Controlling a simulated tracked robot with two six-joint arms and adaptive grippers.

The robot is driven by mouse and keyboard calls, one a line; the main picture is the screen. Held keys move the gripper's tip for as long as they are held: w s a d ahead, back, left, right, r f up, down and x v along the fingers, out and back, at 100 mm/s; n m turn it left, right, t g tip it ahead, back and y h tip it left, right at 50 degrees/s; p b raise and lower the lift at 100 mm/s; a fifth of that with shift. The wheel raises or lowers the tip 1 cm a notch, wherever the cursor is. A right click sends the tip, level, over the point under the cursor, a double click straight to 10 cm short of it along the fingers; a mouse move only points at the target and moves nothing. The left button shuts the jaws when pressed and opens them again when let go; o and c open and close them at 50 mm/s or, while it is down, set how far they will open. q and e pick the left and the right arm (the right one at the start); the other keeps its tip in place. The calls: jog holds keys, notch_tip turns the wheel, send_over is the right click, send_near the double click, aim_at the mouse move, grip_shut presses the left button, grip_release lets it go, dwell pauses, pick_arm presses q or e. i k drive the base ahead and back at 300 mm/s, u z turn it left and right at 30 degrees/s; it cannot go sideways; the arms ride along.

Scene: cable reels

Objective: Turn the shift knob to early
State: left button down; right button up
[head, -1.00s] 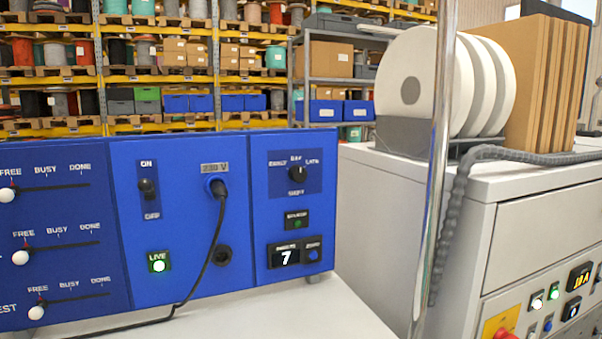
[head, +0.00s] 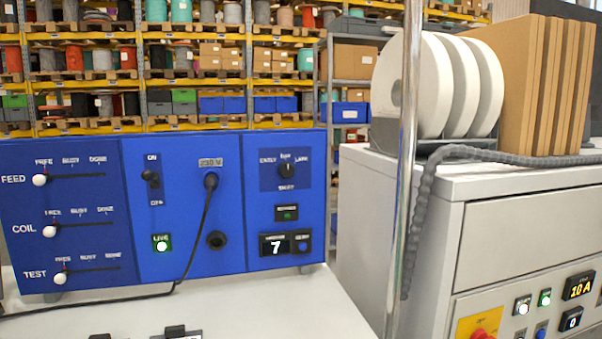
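The shift knob (head: 286,171) is a small black rotary knob at the upper right of the blue panel (head: 258,215). Its labels read EARLY on the left, DAY above, LATE on the right and NIGHT below. Its pale pointer mark looks turned up towards DAY, though it is small and blurred. Below the knob are a small green-lit indicator (head: 287,213) and a black counter (head: 275,244) showing 7. Neither of my grippers shows in the head view.
FEED, COIL and TEST sliders (head: 40,180) have white knobs at FREE. A black cable (head: 203,225) hangs from the 230 V socket. Dark objects (head: 176,331) are cut off at the bottom edge. A metal post (head: 407,170) stands before the grey cabinet (head: 520,240).

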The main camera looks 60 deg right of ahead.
aim_at(287, 171)
jog(key=z, duration=2.05)
jog(key=k, duration=0.25)
jog(key=u, duration=0.85)
jog(key=i, duration=0.6)
jog(key=u, duration=0.25)
jog(key=k, duration=0.6)
jog(key=z, duration=0.1)
